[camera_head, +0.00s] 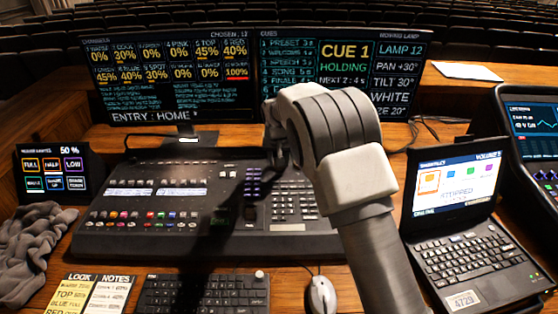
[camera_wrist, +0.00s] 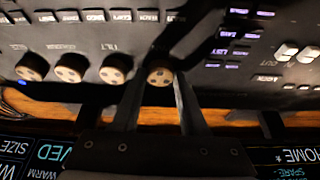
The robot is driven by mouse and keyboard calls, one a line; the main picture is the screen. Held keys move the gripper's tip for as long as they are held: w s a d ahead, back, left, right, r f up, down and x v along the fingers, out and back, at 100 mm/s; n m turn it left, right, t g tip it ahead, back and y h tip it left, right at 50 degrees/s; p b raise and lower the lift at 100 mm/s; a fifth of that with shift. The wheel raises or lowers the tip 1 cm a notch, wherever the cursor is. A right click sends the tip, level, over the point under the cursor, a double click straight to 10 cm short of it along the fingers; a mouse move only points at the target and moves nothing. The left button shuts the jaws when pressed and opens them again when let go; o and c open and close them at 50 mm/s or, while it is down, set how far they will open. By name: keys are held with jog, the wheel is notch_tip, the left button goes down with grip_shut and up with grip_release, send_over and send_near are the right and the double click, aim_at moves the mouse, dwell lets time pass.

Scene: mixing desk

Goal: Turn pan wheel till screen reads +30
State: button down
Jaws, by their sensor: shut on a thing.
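The screen (camera_head: 345,75) in the head view shows LAMP 12 with a line reading PAN +30°. Below it stand TILT 30° and WHITE. In the wrist view, which is upside down, a row of round wheels with pale dotted caps runs along the desk's edge. My gripper (camera_wrist: 160,88) has its two fingers on either side of the wheel at the right end (camera_wrist: 160,76) and is shut on it. Its label is in shadow and cannot be read. The neighbouring wheel (camera_wrist: 115,69) is labelled TILT. In the head view my arm hides the wheels.
The mixing desk (camera_head: 130,225) spreads below the screens. A laptop (camera_head: 465,255) stands at the right, with a mouse (camera_head: 320,295) and keyboard (camera_head: 205,293) in front. A grey cloth (camera_head: 30,250) lies at the left, near a small touch panel (camera_head: 52,172).

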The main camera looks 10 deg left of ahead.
jog(key=shift+c, duration=2.2)
grip_release()
jog(key=shift+r, duration=0.1)
jog(key=p+v, duration=0.1)
jog(key=v, duration=1.6)
jog(key=shift+r, duration=0.15)
